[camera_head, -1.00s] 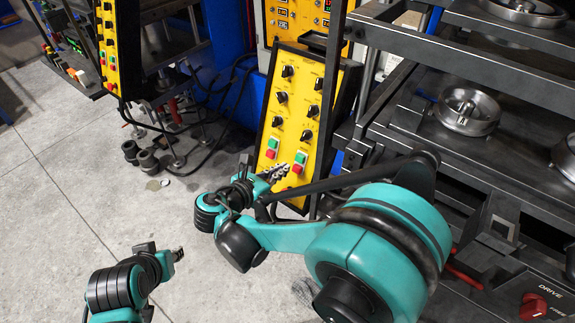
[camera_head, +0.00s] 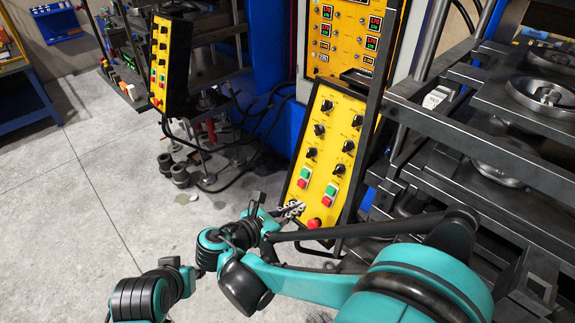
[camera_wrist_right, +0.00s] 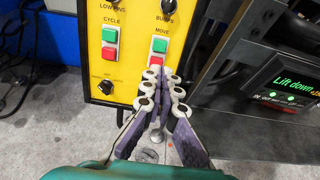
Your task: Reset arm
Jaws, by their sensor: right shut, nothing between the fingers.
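My right gripper (camera_head: 297,208) is shut and empty, in front of the lower part of the yellow control panel (camera_head: 325,120). In the right wrist view its fingertips (camera_wrist_right: 168,78) meet just below the red MOVE button (camera_wrist_right: 156,61) in the picture; contact with the panel cannot be told. The green MOVE button (camera_wrist_right: 159,45) is above it. The CYCLE pair, green (camera_wrist_right: 110,36) and red (camera_wrist_right: 108,53), is to the left.
The black press frame (camera_head: 450,120) with metal moulds (camera_head: 540,92) stands close on the right. A red knob (camera_head: 314,224) is at the panel's bottom. A screen reading "Lift down" (camera_wrist_right: 290,85) is at the right in the wrist view. A second yellow panel (camera_head: 162,62) stands farther left. Grey floor (camera_head: 80,190) is open at left.

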